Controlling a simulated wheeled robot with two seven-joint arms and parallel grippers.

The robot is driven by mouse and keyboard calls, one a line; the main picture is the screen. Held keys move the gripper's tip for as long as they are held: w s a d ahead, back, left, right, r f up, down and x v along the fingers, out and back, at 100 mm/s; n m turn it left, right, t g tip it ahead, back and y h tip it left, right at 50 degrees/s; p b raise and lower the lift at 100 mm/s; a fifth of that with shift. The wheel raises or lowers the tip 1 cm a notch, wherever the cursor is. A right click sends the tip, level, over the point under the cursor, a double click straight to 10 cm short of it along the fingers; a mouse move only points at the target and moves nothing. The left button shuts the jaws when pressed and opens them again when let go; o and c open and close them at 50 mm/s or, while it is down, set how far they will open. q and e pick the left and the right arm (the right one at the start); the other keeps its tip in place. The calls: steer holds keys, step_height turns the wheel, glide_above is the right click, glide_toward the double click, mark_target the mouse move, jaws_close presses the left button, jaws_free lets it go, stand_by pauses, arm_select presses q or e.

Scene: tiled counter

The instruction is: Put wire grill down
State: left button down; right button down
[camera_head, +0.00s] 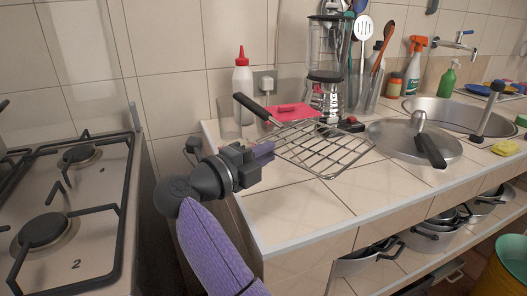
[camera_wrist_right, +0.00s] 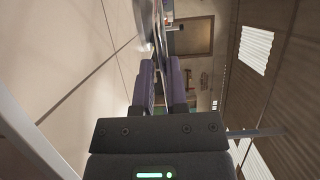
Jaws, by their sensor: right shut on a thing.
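The wire grill (camera_head: 325,150) is a metal rack of parallel bars with a black handle (camera_head: 251,106) pointing to the back left. It lies roughly flat over the tiled counter (camera_head: 300,213); I cannot tell whether it touches the tiles. My right gripper (camera_head: 264,150) is shut on the near left edge of the grill, at the counter's left end. In the right wrist view, the purple fingers of that gripper (camera_wrist_right: 161,75) are close together, with thin metal of the grill (camera_wrist_right: 151,25) beyond them. My left gripper is not in view.
A pink item (camera_head: 292,111), a white bottle with a red cap (camera_head: 243,88) and a blender (camera_head: 326,65) stand behind the grill. A pan lid (camera_head: 395,139) lies to the right. The gas stove (camera_head: 100,205) is left, across a gap. The front counter is clear.

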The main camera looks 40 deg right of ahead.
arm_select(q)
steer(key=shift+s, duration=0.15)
arm_select(e)
steer(key=shift+f, duration=0.2)
steer(key=c, duration=0.7)
jaws_free()
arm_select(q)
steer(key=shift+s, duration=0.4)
arm_select(e)
steer(key=shift+o, duration=0.2)
steer(key=shift+r, duration=0.25)
steer(key=shift+a+r+p, duration=0.25)
steer(key=shift+r+p, duration=0.05)
steer(key=shift+r, duration=0.25)
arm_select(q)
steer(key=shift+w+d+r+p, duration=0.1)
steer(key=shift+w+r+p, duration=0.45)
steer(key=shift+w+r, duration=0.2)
arm_select(e)
steer(key=s+a, duration=0.1)
steer(key=a, duration=0.6)
steer(key=shift+f, duration=0.2)
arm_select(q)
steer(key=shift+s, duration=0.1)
